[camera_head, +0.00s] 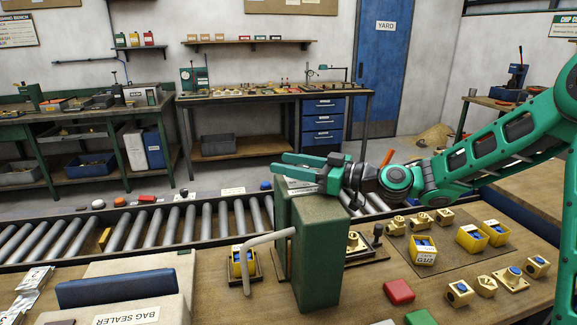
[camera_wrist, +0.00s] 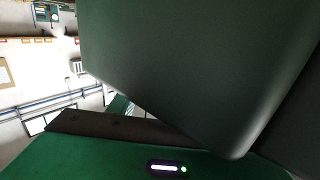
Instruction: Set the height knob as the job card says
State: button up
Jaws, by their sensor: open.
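A green machine with a tall column (camera_head: 318,265) and a grey bent lever stands at the front middle of the bench in the head view. My gripper (camera_head: 278,168) is open and empty above the machine's top, its fingers pointing left. I cannot tell whether it touches the machine. A small black knob on a post (camera_head: 377,232) stands right of the machine, beside a brass part; I cannot tell whether it is the height knob. No job card is readable. In the wrist view a large dark surface close to the camera hides most of the scene.
A roller conveyor (camera_head: 150,228) runs behind the bench. A bag sealer (camera_head: 135,275) stands at left. A yellow G1/2 box (camera_head: 423,257), several brass parts and a red block (camera_head: 398,291) lie at right. A yellow box with blue contents (camera_head: 241,264) sits beside the lever.

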jog(key=shift+a, duration=0.15)
jog(key=c, duration=1)
jog(key=shift+s+r+n+g+y, duration=0.1)
jog(key=shift+n+g+y, duration=0.15)
jog(key=shift+n+g, duration=0.45)
jog(key=shift+s+f+n+g+y, duration=0.1)
jog(key=shift+s+n+g+y, duration=0.2)
jog(key=shift+g, duration=0.65)
jog(key=shift+w+r+n+g+y, duration=0.1)
jog(key=shift+n+g+y, duration=0.05)
jog(key=shift+n+g, duration=0.6)
jog(key=shift+c, duration=0.2)
jog(key=o, duration=1)
jog(key=shift+o, duration=0.2)
jog(key=shift+s, duration=0.1)
jog(key=s+d, duration=0.1)
jog(key=d, duration=0.9)
jog(key=shift+d, duration=0.35)
